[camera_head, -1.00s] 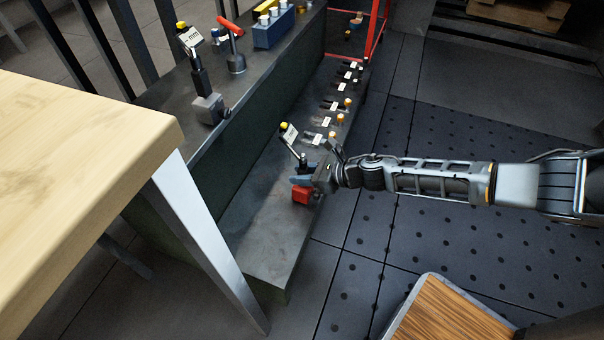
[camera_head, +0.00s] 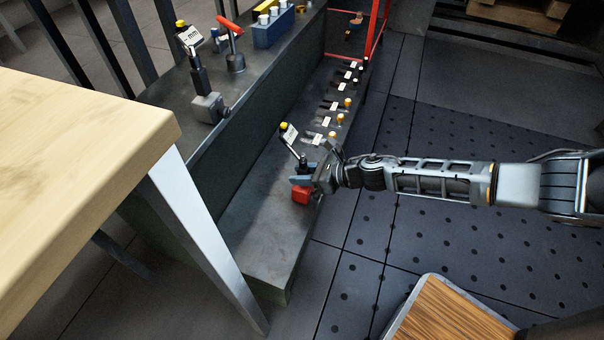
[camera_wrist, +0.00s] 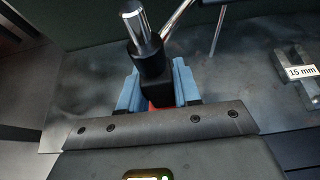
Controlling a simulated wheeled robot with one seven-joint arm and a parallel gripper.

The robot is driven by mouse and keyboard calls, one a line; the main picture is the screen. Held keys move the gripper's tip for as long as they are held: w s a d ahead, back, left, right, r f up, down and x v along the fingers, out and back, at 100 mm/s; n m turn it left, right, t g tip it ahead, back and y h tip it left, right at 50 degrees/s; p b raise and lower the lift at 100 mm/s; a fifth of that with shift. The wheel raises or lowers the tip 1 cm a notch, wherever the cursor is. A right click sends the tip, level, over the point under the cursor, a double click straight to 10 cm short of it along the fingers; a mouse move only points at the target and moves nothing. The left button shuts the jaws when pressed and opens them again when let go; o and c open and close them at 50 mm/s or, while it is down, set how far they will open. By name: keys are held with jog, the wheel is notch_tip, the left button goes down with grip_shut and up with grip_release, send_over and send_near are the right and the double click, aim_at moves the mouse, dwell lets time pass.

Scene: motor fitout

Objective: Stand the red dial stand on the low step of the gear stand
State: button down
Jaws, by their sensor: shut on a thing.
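The red dial stand (camera_head: 301,194) has a red base and a thin post with a yellow-topped dial (camera_head: 289,131). It is at the low step (camera_head: 262,232) of the dark gear stand. My gripper (camera_head: 305,180) is shut on it just above the red base. In the wrist view my blue-grey fingers (camera_wrist: 157,90) hold a dark block with a shiny metal post (camera_wrist: 139,28) above it, and a bit of red shows below. The base looks very low over the step; I cannot tell whether it touches.
Labelled tools (camera_head: 324,123) lie in a row farther along the low step. The upper step (camera_head: 165,103) holds a grey dial stand (camera_head: 208,108), a red-handled clamp (camera_head: 235,60) and a blue block (camera_head: 273,32). A wooden table (camera_head: 80,170) stands at the left. The step's near end is clear.

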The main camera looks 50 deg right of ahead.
jog(key=shift+f+b, duration=0.25)
jog(key=shift+b, duration=0.05)
jog(key=c, duration=0.8)
grip_release()
jog(key=shift+o, duration=0.4)
jog(key=shift+f, duration=0.1)
jog(key=shift+s, duration=0.1)
jog(key=shift+s+d+r, duration=0.2)
jog(key=shift+s+r, duration=0.1)
jog(key=p+v, duration=0.2)
jog(key=v, duration=0.4)
jog(key=shift+s+p, duration=0.3)
jog(key=shift+s, duration=0.05)
jog(key=shift+r, duration=0.15)
